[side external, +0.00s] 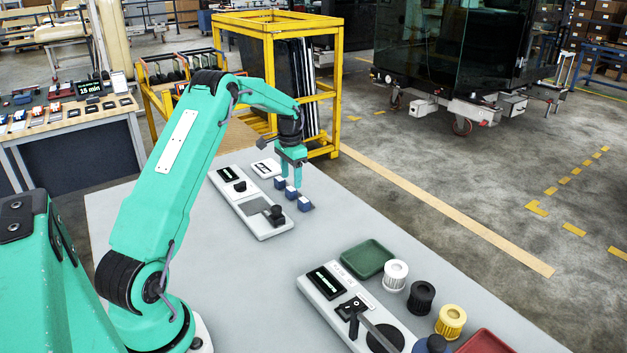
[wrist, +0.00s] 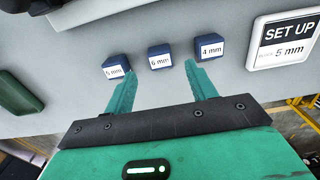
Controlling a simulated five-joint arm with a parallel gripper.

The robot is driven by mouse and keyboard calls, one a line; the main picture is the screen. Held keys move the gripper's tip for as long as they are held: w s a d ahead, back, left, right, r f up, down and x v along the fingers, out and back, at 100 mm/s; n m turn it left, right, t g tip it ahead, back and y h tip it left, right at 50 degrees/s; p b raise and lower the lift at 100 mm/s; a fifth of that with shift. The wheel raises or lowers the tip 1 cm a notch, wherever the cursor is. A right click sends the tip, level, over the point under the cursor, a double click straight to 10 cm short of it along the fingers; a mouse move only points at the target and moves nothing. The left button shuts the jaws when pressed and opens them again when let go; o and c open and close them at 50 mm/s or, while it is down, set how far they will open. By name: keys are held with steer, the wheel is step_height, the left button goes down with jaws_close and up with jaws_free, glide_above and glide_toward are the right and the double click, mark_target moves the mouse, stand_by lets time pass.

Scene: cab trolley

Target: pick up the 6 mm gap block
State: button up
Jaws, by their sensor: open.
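The 6 mm block (wrist: 160,57) is a small blue block with a white label, the middle one of a row of three. The 5 mm block (wrist: 117,67) is on its left and the 4 mm block (wrist: 209,47) on its right in the wrist view. My gripper (wrist: 159,69) is open and empty, its fingertips lined up with the gaps on either side of the 6 mm block. In the side view my gripper (side external: 291,181) is low over the middle block (side external: 291,194); I cannot tell whether its tips are above or beside it.
A white card (wrist: 285,41) reads "SET UP", "5 mm". A grey device (side external: 250,205) stands left of the blocks. A second device (side external: 318,302), a green tray (side external: 367,258) and several ribbed cylinders (side external: 395,275) stand nearer the camera. The tabletop between is clear.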

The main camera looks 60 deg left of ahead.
mark_target(292, 188)
steer(key=shift+f, duration=2.55)
steer(key=c, duration=1.1)
steer(key=shift+r, duration=0.2)
steer(key=shift+r, duration=0.6)
steer(key=r, duration=0.3)
steer(key=shift+d+r, duration=0.1)
steer(key=shift+d, duration=0.25)
steer(key=d+r, duration=0.6)
steer(key=d, duration=0.5)
steer(key=shift+w+r, duration=0.2)
steer(key=shift+w, duration=0.2)
